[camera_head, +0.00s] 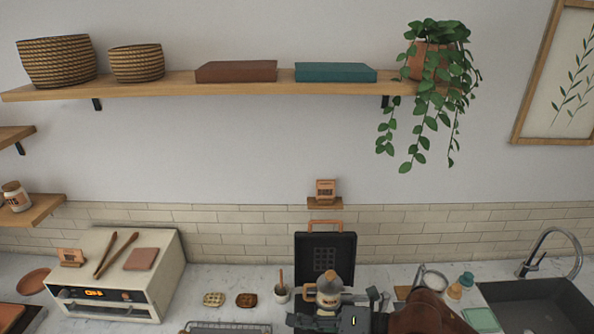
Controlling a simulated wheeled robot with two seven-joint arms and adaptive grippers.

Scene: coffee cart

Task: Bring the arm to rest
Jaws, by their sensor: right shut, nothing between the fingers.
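My right gripper (352,318) is at the bottom edge, right of centre, dark and partly cut off by the frame. It is shut and holds nothing. My brown right arm link (425,312) is to the right of it. A jar with a tan lid (329,289) shows just behind the gripper, its lower part hidden. I cannot tell whether they touch. My left gripper is out of view.
An open black waffle maker (325,246) stands behind the jar. A small cup (281,293) and two waffles (214,299) lie to its left. A cream oven (160,270) is at left, a sink (535,303) at right. The wall shelf (180,86) is high above.

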